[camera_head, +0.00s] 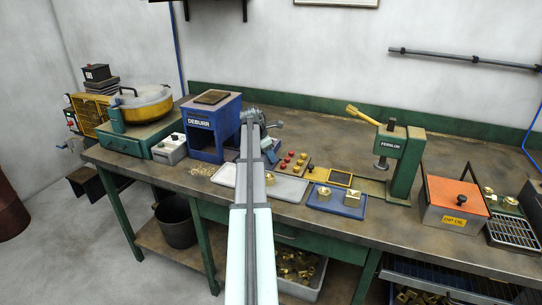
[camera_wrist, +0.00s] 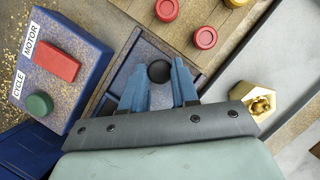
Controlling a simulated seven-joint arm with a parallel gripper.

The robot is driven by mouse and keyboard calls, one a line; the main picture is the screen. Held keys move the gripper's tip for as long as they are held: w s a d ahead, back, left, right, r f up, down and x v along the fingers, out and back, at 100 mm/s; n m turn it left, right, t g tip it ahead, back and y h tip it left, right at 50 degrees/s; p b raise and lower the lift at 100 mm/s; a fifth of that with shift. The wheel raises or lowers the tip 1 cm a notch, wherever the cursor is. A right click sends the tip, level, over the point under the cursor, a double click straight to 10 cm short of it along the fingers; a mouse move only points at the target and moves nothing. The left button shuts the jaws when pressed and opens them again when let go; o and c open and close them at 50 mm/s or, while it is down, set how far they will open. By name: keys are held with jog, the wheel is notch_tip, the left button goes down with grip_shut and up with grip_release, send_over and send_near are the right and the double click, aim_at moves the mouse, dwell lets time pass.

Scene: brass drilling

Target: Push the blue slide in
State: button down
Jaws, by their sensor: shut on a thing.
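The blue slide (camera_wrist: 141,58) lies beneath my gripper (camera_wrist: 160,84) in the wrist view, a dark blue flat part with raised edges. A round black knob (camera_wrist: 159,71) stands on it, between my two blue fingertips. My gripper is shut on this knob. The near part of the slide is hidden by my fingers and the gripper body. In the head view my arm reaches over the bench and hides most of this spot. The blue DEBURR machine (camera_head: 207,128) stands just left of my arm there.
A blue control box (camera_wrist: 58,70) with a red and a green button, marked MOTOR and CYCLE, is close on the left. Red round pieces (camera_wrist: 205,38) and a brass nut (camera_wrist: 252,98) lie to the right. A green press (camera_head: 401,160) stands farther right on the bench.

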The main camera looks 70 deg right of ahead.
jog(key=w, duration=0.9)
jog(key=shift+w, duration=0.15)
jog(key=c, duration=0.9)
grip_release()
jog(key=shift+o, duration=0.2)
jog(key=shift+v, duration=3.7)
